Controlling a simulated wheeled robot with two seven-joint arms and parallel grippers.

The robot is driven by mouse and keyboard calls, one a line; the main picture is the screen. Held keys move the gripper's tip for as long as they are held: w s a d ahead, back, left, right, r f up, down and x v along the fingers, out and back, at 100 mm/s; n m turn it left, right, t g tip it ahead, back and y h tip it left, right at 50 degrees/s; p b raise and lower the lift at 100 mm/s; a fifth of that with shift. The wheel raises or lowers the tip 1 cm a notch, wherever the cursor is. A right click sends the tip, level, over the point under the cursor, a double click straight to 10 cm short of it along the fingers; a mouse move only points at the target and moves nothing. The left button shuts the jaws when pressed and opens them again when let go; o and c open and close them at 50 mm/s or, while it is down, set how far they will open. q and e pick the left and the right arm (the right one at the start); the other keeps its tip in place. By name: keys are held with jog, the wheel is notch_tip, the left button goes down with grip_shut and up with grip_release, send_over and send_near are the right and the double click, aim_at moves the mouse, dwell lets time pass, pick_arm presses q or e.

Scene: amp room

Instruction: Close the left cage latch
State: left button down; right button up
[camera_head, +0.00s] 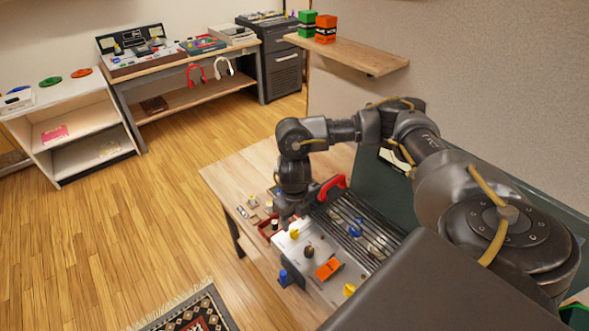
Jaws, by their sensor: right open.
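The amp on the table has a dark barred cage (343,222) behind a pale front panel (318,262). A red curved handle-like part (332,187) stands up at the cage's far left end. I cannot tell for certain which part is the left cage latch; it may be hidden by my arm. My right gripper (286,216) points down at the panel's far left end, beside the cage and close to a yellow knob (294,234). Its fingers are small and dark, and nothing shows held in them. My left gripper is not in view.
Small parts and a dark red tray (268,227) lie on the wooden table (232,180). A wall shelf (355,56) holds green and orange boxes.

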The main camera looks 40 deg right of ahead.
aim_at(294, 230)
jog(key=shift+r, duration=2.6)
jog(key=shift+f, duration=0.1)
notch_tip(294, 230, down, 11)
jog(key=shift+r+b, duration=0.2)
jog(key=shift+b, duration=0.4)
jog(key=shift+r, duration=0.15)
